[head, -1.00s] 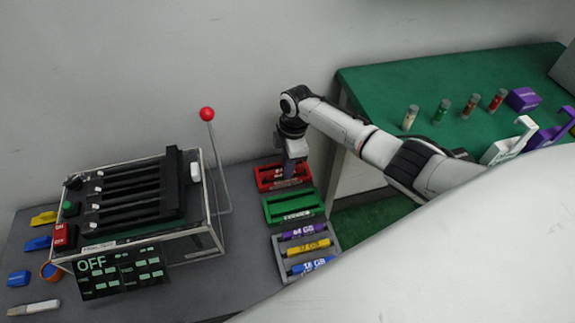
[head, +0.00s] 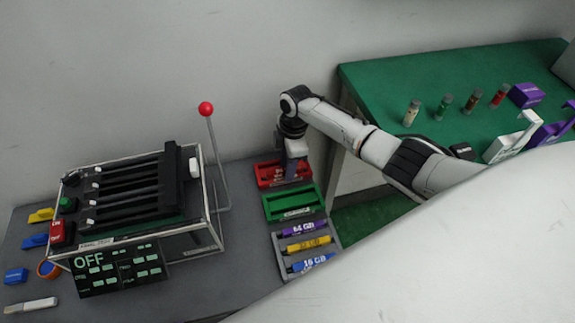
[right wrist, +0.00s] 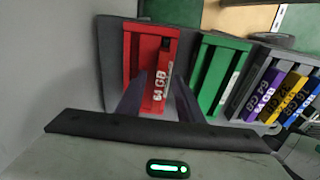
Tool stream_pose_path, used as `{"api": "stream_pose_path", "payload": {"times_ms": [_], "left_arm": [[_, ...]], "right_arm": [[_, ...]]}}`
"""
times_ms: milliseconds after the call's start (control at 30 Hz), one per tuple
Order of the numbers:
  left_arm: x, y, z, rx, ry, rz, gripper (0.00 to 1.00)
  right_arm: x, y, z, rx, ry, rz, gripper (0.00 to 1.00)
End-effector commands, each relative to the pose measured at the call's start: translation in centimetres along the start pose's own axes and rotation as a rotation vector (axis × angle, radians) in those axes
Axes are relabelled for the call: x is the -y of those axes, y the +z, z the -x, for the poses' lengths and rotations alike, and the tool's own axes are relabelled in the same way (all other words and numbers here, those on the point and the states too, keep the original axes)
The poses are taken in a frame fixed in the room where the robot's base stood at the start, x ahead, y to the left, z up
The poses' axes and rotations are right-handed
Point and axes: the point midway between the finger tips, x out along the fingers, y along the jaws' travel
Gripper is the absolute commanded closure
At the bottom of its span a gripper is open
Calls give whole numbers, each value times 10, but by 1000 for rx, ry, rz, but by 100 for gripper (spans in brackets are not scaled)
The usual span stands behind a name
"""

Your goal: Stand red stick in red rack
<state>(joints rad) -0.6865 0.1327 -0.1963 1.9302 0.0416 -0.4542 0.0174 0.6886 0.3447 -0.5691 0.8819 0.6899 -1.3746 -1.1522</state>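The red rack (head: 264,178) sits at the back of the grey table, right of the lever fixture. The red stick (right wrist: 161,84), with a white GB label, is in the red rack (right wrist: 132,56) in the right wrist view. My right gripper (head: 291,172) points down over the rack. In the right wrist view its two fingers (right wrist: 159,88) are apart, one on each side of the stick, with gaps visible. The fingers and wrist partly hide the rack and stick in the head view. My left gripper is in neither view.
A green rack (head: 270,209) and a grey rack (head: 277,243) with purple, yellow and blue sticks stand in front of the red rack. The lever fixture (head: 130,200), reading OFF, stands left. A green table (head: 385,90) with vials (head: 411,113) is at right.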

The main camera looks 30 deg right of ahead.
Motion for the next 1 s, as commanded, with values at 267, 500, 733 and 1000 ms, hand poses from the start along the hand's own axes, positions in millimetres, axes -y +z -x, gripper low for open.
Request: {"api": "stream_pose_path", "payload": {"times_ms": [267,500,733,1000], "left_arm": [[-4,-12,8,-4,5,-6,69],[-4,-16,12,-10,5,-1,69],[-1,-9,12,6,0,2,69],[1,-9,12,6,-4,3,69]], "right_arm": [[-1,0,21,-1,3,2,66],[-1,0,70,-1,3,0,66],[-1,0,99,0,2,0,66],[0,0,103,0,0,-1,66]]}}
